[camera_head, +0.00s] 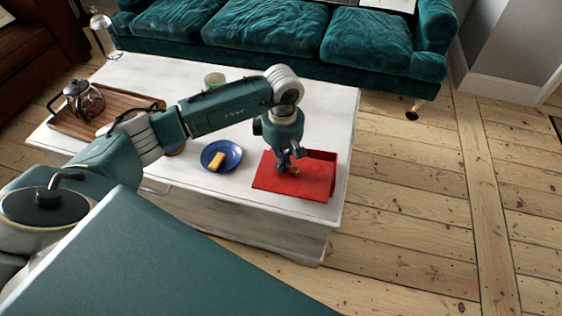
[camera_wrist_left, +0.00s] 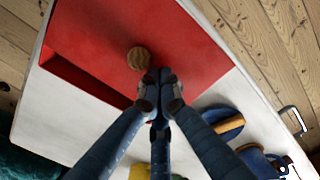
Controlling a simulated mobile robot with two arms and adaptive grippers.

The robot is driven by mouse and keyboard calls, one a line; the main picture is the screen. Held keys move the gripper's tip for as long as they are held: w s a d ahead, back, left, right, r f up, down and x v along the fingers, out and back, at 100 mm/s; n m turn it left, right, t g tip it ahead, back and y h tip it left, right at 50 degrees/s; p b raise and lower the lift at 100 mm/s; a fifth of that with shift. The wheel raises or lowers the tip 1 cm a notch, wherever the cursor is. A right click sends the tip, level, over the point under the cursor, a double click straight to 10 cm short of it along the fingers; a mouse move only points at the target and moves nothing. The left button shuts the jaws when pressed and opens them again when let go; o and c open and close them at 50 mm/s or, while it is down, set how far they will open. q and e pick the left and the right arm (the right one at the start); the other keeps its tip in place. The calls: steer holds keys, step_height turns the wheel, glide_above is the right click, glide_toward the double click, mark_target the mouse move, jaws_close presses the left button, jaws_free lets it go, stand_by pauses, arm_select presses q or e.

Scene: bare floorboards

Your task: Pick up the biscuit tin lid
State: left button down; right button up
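The biscuit tin lid is a flat red panel (camera_head: 285,183) with a round wooden knob (camera_wrist_left: 139,58). It lies at the right end of the white table, and in the wrist view it fills the upper middle (camera_wrist_left: 190,50). A darker red strip of the tin (camera_head: 322,155) shows along its sofa side. My left gripper (camera_head: 291,158) points down over the lid, close to the knob. In the wrist view its fingertips (camera_wrist_left: 160,78) are drawn together beside the knob, with nothing seen between them. Whether they touch the lid is unclear. My right gripper is not in view.
On the white table (camera_head: 325,100) a blue plate (camera_head: 230,160) with a yellow piece sits left of the tin. A wooden tray (camera_head: 70,122) with a glass pot (camera_head: 85,100) stands at the far left. A teal sofa (camera_head: 265,30) is behind; floor is open at right.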

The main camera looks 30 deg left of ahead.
mark_target(299, 179)
arm_select(q)
steer(key=d, duration=0.5)
steer(key=shift+s+d, duration=0.1)
steer(key=shift+d, duration=0.15)
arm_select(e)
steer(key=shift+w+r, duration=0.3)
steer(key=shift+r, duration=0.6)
